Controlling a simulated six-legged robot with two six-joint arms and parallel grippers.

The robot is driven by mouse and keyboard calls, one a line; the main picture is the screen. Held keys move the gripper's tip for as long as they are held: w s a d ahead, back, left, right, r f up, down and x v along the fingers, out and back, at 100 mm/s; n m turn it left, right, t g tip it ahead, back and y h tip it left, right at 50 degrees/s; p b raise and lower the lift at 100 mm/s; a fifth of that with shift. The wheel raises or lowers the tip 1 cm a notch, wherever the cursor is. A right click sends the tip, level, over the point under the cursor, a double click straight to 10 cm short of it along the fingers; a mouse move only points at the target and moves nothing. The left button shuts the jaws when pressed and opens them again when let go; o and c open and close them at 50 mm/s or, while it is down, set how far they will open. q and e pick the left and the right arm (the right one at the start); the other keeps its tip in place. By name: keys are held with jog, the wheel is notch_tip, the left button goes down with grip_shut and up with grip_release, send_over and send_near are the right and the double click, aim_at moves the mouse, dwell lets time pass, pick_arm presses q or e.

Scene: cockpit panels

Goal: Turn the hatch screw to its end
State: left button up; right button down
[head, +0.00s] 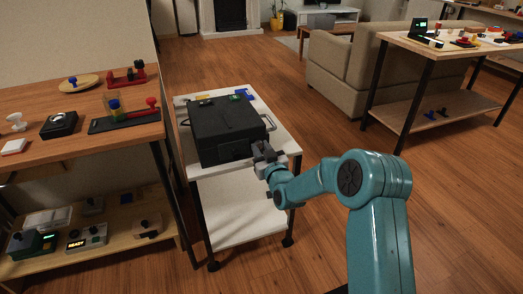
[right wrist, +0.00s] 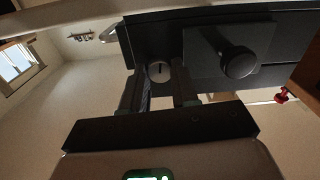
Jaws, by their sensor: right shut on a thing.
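A black box (head: 225,125) stands on a white cart, and its front faces my right arm. In the right wrist view its dark front (right wrist: 140,35) carries a raised plate with a round black knob (right wrist: 238,62). Left of that plate is the small grey hatch screw (right wrist: 159,71), with a dark slot across its face. My right gripper (head: 262,151) is at the front right corner of the box. In the right wrist view the gripper (right wrist: 161,82) has its two fingers on either side of the screw, shut on it. My left gripper is not in view.
The white cart top (head: 205,172) has a narrow bare strip in front of the box. A wooden bench (head: 85,145) with several devices stands at the left. A sofa (head: 345,70) and another table stand at the right. The floor between is clear.

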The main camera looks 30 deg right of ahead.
jog(key=n+b, duration=0.2)
jog(key=shift+f+b, duration=0.2)
jog(key=shift+b, duration=0.15)
jog(key=shift+n+b, duration=0.8)
jog(key=shift+n, duration=0.3)
jog(key=n+b, duration=0.2)
jog(key=n, duration=0.1)
jog(key=shift+n+b, duration=0.85)
jog(key=shift+n, duration=0.35)
jog(key=n+b, duration=0.1)
jog(key=n, duration=0.1)
jog(key=shift+r+n, duration=0.1)
jog(key=shift+n, duration=0.3)
jog(key=n+b, duration=0.1)
jog(key=n, duration=0.5)
jog(key=shift+b, duration=0.4)
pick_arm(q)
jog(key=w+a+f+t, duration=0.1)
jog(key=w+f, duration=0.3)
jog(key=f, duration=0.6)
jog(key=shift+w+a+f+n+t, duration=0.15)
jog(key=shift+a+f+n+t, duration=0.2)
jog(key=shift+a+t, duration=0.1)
pick_arm(e)
jog(key=shift+r+n, duration=0.1)
jog(key=shift+n, duration=1.4)
